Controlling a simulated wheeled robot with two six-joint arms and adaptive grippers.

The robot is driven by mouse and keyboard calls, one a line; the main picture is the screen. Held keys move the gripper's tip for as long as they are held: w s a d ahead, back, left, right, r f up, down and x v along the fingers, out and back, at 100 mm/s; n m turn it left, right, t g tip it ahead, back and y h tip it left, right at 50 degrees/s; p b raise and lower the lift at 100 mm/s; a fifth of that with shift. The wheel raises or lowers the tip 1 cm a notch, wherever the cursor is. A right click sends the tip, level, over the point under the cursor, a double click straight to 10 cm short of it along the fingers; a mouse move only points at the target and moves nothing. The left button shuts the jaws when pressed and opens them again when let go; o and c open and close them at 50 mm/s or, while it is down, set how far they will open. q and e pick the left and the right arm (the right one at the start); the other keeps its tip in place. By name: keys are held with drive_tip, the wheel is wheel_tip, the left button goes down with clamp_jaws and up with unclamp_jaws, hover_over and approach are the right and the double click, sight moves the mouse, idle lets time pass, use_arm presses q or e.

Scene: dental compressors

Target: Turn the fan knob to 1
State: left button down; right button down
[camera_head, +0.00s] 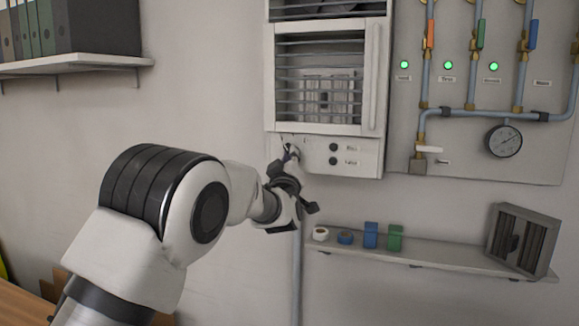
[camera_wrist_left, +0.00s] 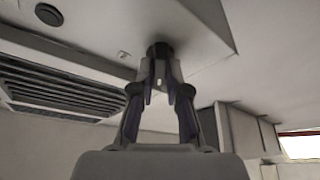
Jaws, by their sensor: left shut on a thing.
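The white fan unit (camera_head: 352,168) hangs on the wall, with a louvred front and a lower control panel. My left gripper (camera_head: 290,156) reaches up to the left part of this panel. Its fingers mostly hide what they hold there. In the left wrist view, my left gripper (camera_wrist_left: 161,72) is shut on a dark round knob (camera_wrist_left: 160,49) on the unit's panel. The knob's pointer and the number it stands at cannot be made out. My right gripper is not in view.
A pipe board (camera_head: 480,165) with valves and a gauge is further right. Below, a wall shelf (camera_head: 440,258) carries tape rolls, small boxes and a dark vented frame (camera_head: 522,240).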

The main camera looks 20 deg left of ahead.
use_arm(q)
drive_tip(key=shift+a+f+m+t+h+b, duration=0.1)
drive_tip(key=shift+m+t+h+b, duration=0.1)
drive_tip(key=shift+m+h+b, duration=0.95)
drive_tip(key=shift+a+f+m+t+h+b, duration=0.15)
drive_tip(key=shift+m+h+b, duration=0.45)
drive_tip(key=shift+m+b, duration=1.2)
drive_tip(key=shift+d+r+m+t+h+b, duration=0.1)
drive_tip(key=shift+m+t+h+b, duration=0.15)
drive_tip(key=shift+m+h+b, duration=1.2)
drive_tip(key=shift+m+y+p, duration=0.55)
drive_tip(key=shift+m+y, duration=0.05)
drive_tip(key=shift+m, duration=0.2)
drive_tip(key=c, duration=1.2)
unclamp_jaws()
drive_tip(key=shift+w, duration=0.1)
drive_tip(key=shift+o, duration=0.2)
drive_tip(key=shift+w+f, duration=0.1)
drive_tip(key=v, duration=1.2)
